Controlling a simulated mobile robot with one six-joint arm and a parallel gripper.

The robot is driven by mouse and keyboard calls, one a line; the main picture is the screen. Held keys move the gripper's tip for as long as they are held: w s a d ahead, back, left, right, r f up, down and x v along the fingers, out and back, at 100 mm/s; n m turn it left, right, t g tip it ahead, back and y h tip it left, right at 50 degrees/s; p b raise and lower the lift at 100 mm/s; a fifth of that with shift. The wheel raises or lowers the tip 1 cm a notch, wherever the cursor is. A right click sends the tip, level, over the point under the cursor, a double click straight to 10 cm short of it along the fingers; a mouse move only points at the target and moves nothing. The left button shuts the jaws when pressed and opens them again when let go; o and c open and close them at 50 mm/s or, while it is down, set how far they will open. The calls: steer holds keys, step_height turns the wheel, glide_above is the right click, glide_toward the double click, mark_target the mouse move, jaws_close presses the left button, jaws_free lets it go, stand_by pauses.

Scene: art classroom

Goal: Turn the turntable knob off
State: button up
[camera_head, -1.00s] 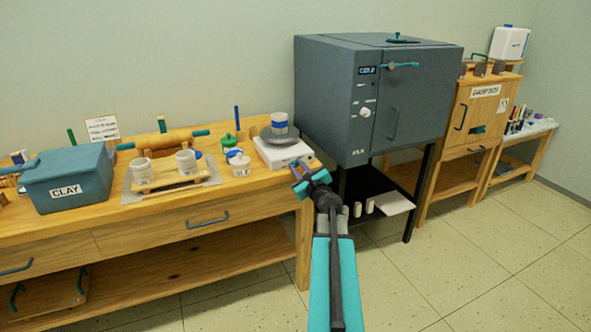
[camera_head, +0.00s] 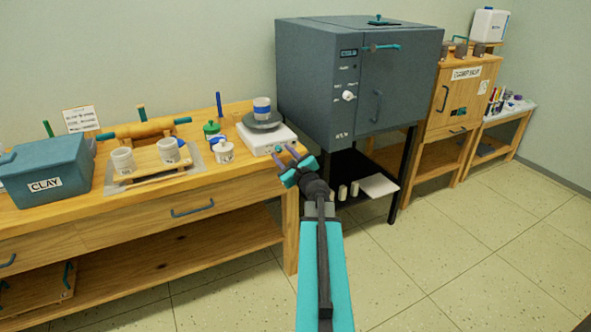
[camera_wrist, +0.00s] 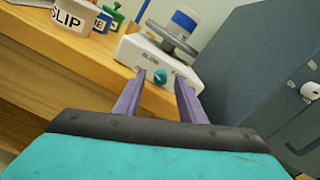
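The turntable (camera_head: 266,138) has a white base and a dark round plate, and stands at the right end of the wooden bench. A white and blue cup (camera_head: 262,108) stands on its plate. In the wrist view its white front (camera_wrist: 149,57) shows a small teal knob (camera_wrist: 160,77), with partly readable labels beside it. My gripper (camera_head: 284,161) is in front of the turntable. In the wrist view the two purple fingers (camera_wrist: 161,85) are apart, with the knob seen between their tips. Nothing is held. I cannot tell whether the fingertips touch the knob.
The grey kiln (camera_head: 350,85) stands close on the right. A jar labelled SLIP (camera_wrist: 71,17) and a green-lidded jar (camera_head: 211,130) are left of the turntable. A teal CLAY box (camera_head: 45,170) is at the left. The floor (camera_head: 430,245) at the right is clear.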

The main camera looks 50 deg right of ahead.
steer(key=p+v, duration=0.2)
steer(key=v, duration=0.4)
steer(key=shift+s, duration=0.2)
steer(key=p, duration=0.4)
steer(key=shift+s+a+r, duration=0.1)
steer(key=shift+s+a, duration=0.1)
steer(key=shift+s, duration=0.05)
steer(key=p+v, duration=0.2)
steer(key=p, duration=0.6)
stand_by(0.3)
steer(key=shift+p+v, duration=0.65)
steer(key=shift+v, duration=0.75)
